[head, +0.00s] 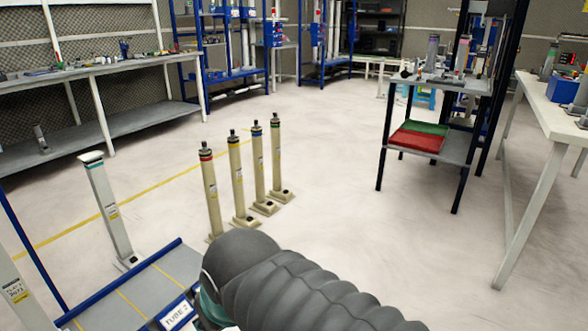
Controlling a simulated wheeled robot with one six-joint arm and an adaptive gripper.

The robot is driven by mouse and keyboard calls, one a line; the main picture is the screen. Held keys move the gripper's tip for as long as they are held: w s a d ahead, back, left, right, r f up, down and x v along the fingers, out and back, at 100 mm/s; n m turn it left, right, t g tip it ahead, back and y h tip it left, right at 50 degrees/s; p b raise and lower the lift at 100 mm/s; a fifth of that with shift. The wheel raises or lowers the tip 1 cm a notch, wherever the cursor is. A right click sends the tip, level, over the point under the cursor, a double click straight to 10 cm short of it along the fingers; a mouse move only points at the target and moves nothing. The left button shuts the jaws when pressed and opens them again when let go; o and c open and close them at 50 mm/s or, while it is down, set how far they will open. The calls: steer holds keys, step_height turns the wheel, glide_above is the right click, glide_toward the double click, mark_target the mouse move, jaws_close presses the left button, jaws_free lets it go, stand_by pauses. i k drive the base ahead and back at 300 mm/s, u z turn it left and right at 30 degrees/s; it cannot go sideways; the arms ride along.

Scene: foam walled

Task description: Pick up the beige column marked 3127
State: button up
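Several beige columns stand upright in a slanting row on the floor in mid-view, each on a small square foot with a dark cap. The nearest has a red band (211,193); behind it stand one with a dark band (238,183), one with a blue band (259,168) and one with a green band (277,158). Their labels are too small to read, so I cannot tell which is 3127. The red-banded column's foot is partly hidden by my dark grey sleeved arm. My gripper is not visible.
A blue-edged rack (160,285) labelled "TUBE 2" at lower left holds a pale column (106,208); another pale column (14,292) stands at the left edge. A workbench (95,75) is at upper left, a dark-framed shelf (445,145) and white table (548,110) right. Open floor surrounds the row.

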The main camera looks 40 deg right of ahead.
mark_target(208, 169)
steer(key=z, duration=2.4)
steer(key=i, duration=3.35)
steer(key=u, duration=2.9)
